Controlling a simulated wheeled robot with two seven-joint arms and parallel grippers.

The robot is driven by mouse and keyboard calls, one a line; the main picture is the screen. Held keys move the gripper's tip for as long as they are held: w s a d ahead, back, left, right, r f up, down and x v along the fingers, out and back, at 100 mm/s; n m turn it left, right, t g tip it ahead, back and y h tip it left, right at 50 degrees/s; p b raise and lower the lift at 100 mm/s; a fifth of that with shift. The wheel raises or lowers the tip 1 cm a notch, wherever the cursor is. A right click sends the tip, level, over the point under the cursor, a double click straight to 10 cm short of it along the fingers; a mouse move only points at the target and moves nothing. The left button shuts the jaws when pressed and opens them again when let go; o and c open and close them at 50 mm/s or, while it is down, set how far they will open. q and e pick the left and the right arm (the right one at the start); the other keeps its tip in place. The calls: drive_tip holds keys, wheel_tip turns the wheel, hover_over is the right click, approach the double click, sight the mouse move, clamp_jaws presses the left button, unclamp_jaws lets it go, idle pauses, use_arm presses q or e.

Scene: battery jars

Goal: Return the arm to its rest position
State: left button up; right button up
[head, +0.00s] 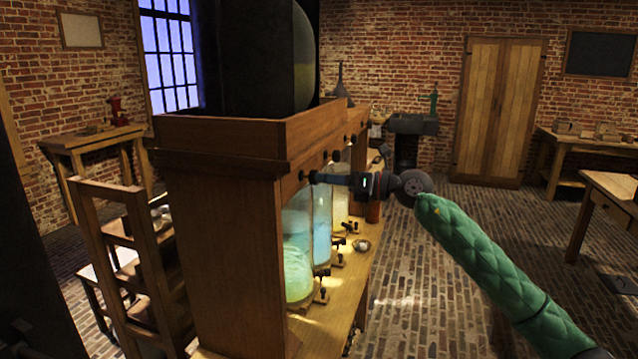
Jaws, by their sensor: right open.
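My right arm comes in from the lower right in a green quilted sleeve. Its gripper (314,178) points left at the front of the wooden cabinet (228,240). The gripper is open, and its tips are beside a small dark knob (303,176) on the cabinet's upper rail. I cannot tell whether the tips touch the knob. Below the gripper, glass jars with glowing liquid stand in the cabinet: a greenish jar (298,262) in front and a bluish jar (322,232) behind it. My left gripper is not in view.
The cabinet's wooden ledge (345,288) carries small dark fittings and a small pale round item (361,245). A wooden chair-like frame (150,265) stands left of the cabinet. A table (615,190) stands at the right. The brick floor (410,290) between is open.

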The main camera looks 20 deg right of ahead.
drive_tip(key=shift+s+d, duration=0.2)
drive_tip(key=shift+d, duration=0.1)
drive_tip(key=shift+r, duration=0.1)
